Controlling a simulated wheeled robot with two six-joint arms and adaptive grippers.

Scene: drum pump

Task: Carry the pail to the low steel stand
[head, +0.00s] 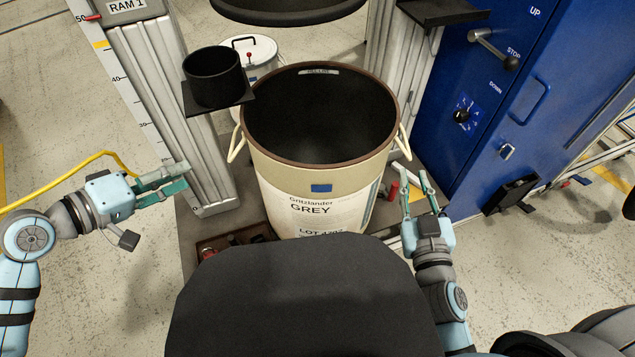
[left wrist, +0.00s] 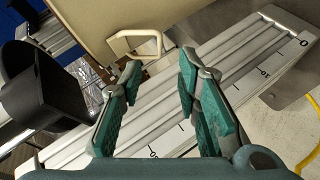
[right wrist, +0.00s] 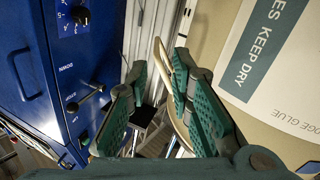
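The large open beige pail (head: 275,160), with a brown rim and a "GREY" label, stands upright on the dark base plate between two pale columns. My right gripper (head: 415,190) is open, just below that handle. I cannot identify the low steel stand.
A black round platen (head: 288,8) hangs above and behind the pail. A black cup on a bracket (head: 212,80) juts from the left column (head: 195,150). A lidded white pail (head: 252,52) stands behind. A blue control cabinet (head: 500,90) is at right. A yellow hose (head: 70,170) lies left.

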